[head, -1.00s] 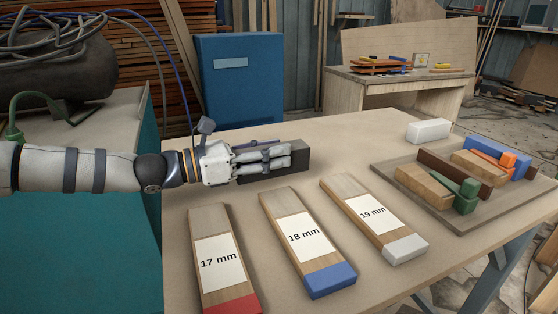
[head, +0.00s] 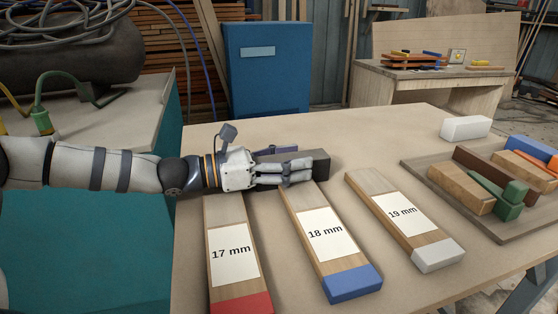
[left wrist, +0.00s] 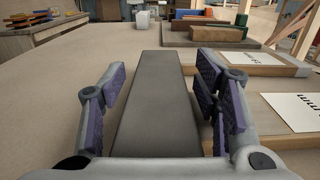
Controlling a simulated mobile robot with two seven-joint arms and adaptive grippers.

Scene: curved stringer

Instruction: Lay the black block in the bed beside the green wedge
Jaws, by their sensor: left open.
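The black block (head: 310,160) lies on the table behind the labelled boards. The bed (head: 428,159) is a shallow wooden tray at the right, holding several blocks. The green wedge (head: 490,194) lies in it, beside a wood block and against a shorter green piece. My right gripper is not in view.
Three boards marked 17 mm (head: 233,250), 18 mm (head: 325,235) and 19 mm (head: 402,212) lie in front of the block. A white block (head: 465,128) stands behind the bed. A dark brown strip (head: 480,168) lies inside the bed. The table's back middle is clear.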

